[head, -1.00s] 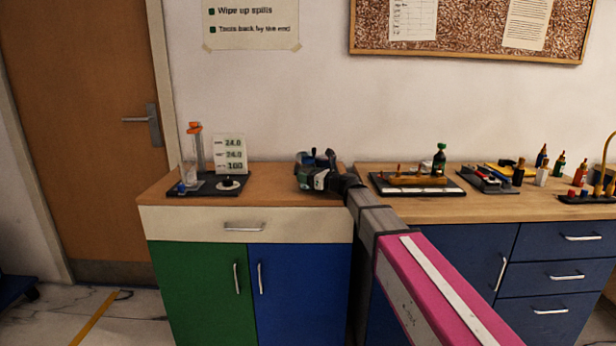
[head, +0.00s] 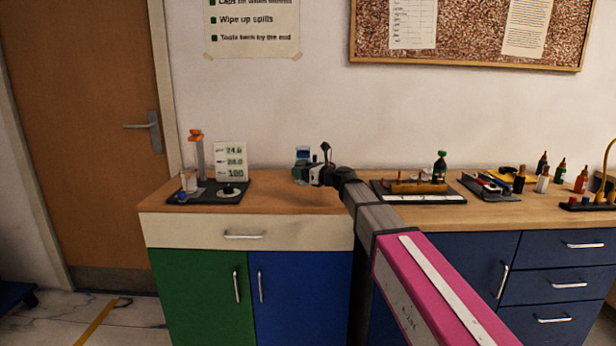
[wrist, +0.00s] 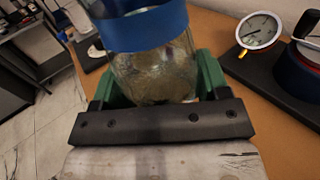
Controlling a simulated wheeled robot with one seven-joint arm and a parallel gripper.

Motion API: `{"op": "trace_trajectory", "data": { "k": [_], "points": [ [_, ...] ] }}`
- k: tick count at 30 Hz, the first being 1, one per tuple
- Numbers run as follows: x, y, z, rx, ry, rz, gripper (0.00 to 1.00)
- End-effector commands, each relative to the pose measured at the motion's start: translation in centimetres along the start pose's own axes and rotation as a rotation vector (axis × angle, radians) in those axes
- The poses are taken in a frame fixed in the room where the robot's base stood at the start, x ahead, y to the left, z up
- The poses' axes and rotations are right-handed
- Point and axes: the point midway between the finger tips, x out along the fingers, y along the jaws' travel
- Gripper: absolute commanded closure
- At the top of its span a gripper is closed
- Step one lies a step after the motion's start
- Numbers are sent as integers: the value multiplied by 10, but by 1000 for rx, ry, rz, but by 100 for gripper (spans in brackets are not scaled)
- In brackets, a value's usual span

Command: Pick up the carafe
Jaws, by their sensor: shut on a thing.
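The carafe (wrist: 155,65) is a clear glass vessel with a wide blue band, seen close up in the wrist view. Its body sits between the green fingers of my gripper (wrist: 157,85), which are shut on it from both sides. In the head view the carafe (head: 302,156) shows small and bluish at the back of the wooden counter, just left of my gripper (head: 310,174). It looks roughly upright. I cannot tell whether its base touches the counter.
A dark tray (head: 187,198) with an orange-topped cylinder (head: 197,150) and a number card (head: 230,160) stands left on the counter. A round dial gauge (wrist: 259,31) is at right in the wrist view.

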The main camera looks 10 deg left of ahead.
Motion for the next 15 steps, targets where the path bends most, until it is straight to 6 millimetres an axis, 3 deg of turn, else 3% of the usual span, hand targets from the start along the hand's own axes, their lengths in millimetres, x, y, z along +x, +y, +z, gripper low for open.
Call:
{"op": "trace_trajectory", "data": {
  "k": [15],
  "points": [
    [31, 43, 32, 0, -2, 1, 66]
  ]
}}
